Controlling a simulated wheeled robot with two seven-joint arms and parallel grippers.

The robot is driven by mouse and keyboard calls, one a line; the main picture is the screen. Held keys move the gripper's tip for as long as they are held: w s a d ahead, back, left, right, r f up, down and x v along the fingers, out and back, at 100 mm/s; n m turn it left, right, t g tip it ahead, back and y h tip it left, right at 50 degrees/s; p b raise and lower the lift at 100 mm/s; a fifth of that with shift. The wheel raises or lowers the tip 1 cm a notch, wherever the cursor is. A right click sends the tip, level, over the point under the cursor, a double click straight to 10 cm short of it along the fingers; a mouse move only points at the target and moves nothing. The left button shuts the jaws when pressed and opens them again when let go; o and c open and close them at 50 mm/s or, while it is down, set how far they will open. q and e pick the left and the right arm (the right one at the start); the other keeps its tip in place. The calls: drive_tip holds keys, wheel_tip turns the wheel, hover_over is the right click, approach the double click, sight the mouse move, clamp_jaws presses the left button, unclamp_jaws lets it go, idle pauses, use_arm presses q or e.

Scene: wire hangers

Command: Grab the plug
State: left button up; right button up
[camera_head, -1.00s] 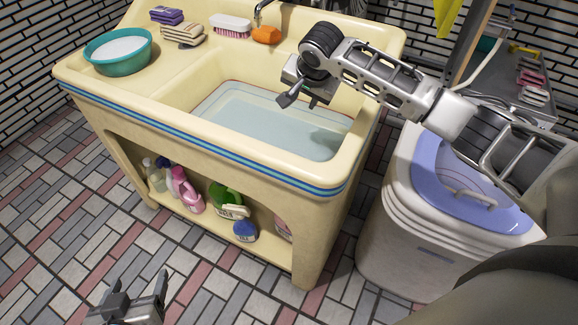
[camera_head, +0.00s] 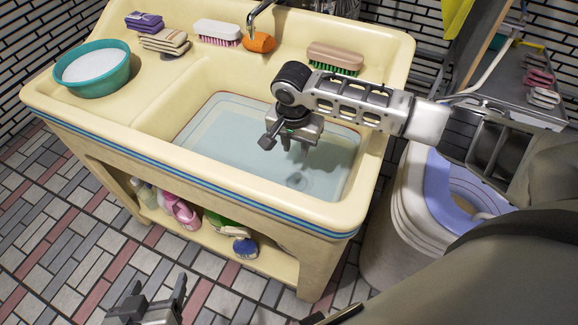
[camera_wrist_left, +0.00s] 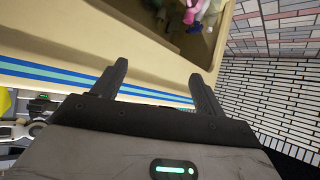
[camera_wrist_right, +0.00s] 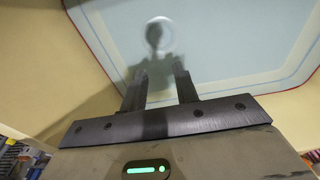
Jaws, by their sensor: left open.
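The plug (camera_head: 297,180) shows as a small dark round shape under the water in the sink basin (camera_head: 365,165). In the right wrist view the plug (camera_wrist_right: 156,36) is blurred, beyond my fingertips and slightly left of the line between them. My right gripper (camera_head: 296,147) points down over the basin, above the plug and apart from it. Its fingers (camera_wrist_right: 160,75) stand apart with nothing between them. My left gripper (camera_head: 160,287) is open and empty, low in front of the sink cabinet. It also shows open in the left wrist view (camera_wrist_left: 160,75).
A teal bowl (camera_head: 120,78) of white powder, folded cloths (camera_head: 163,42), brushes (camera_head: 335,55) and an orange soap (camera_head: 258,42) lie on the sink top. The faucet (camera_head: 262,8) hangs at the back. Bottles (camera_head: 180,210) fill the shelf below. A washing machine (camera_head: 395,245) stands right.

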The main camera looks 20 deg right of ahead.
drive_tip(key=w+f, duration=0.1)
drive_tip(key=b, duration=0.2)
hover_over(298, 176)
drive_tip(key=f, duration=0.9)
drive_tip(key=shift+a+f, duration=0.2)
drive_tip(key=shift+a, duration=0.15)
drive_tip(key=shift+w+d+f+b, duration=0.1)
drive_tip(key=shift+f+b, duration=0.15)
drive_tip(key=shift+f, duration=0.65)
drive_tip(key=shift+s+d+f+b, duration=0.15)
drive_tip(key=shift+f+b, duration=0.1)
drive_tip(key=shift+f, duration=0.6)
drive_tip(key=shift+w+d+f+b, duration=0.15)
drive_tip(key=shift+f+b, duration=0.1)
drive_tip(key=shift+f, duration=0.65)
clamp_jaws()
